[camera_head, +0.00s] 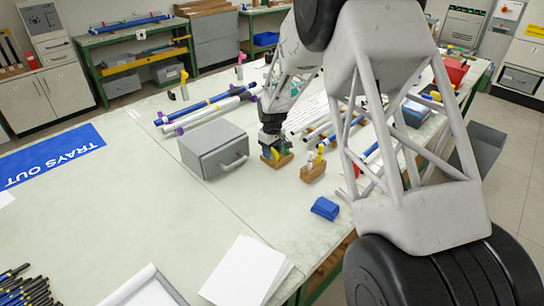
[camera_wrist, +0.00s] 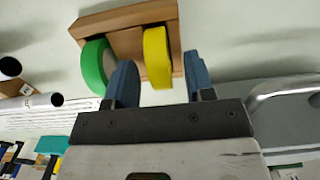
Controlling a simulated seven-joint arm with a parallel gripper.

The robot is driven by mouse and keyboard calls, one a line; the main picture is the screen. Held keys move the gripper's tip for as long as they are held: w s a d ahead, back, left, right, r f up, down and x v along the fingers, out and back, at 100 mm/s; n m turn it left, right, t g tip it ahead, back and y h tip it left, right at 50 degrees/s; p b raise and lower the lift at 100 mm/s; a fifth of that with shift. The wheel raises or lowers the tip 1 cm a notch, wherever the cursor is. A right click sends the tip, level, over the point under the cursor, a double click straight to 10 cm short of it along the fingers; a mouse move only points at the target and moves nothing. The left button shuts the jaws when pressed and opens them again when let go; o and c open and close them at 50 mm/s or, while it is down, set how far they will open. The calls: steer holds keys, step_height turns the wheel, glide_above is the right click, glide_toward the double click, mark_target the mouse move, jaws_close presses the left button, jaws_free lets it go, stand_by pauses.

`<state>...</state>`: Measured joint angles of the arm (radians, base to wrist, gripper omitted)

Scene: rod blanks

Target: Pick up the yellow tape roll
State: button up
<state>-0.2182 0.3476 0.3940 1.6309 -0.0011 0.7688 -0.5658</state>
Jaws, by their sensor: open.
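The yellow tape roll (camera_wrist: 157,58) stands on edge in a wooden holder (camera_wrist: 120,18), next to a green tape roll (camera_wrist: 93,66). My gripper (camera_wrist: 159,70) is open. In the wrist view its two blue-grey fingers show on either side of the yellow roll, the left one between the green and yellow rolls. I cannot tell whether either finger touches a roll. In the head view my gripper (camera_head: 271,143) is low over the wooden holder (camera_head: 278,161), and the yellow roll (camera_head: 275,153) shows only as a small patch below it.
A grey box (camera_head: 212,150) with a handle stands close to the left of my gripper. Another wooden holder (camera_head: 313,171) with small items is just to the right. Rods (camera_head: 205,112) lie behind. A blue block (camera_head: 325,208) and white paper (camera_head: 246,272) lie nearer. The table between is clear.

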steer(key=shift+c, duration=0.5)
jaws_close()
steer(key=shift+r, duration=0.15)
steer(key=shift+r, duration=1.35)
steer(key=shift+s+r, duration=0.15)
steer(key=shift+r, duration=0.2)
steer(key=s+d+r, duration=0.1)
steer(key=s+d, duration=0.2)
steer(key=s, duration=1.2)
steer(key=shift+s+d+r, duration=0.15)
steer(key=shift+s+d, duration=0.05)
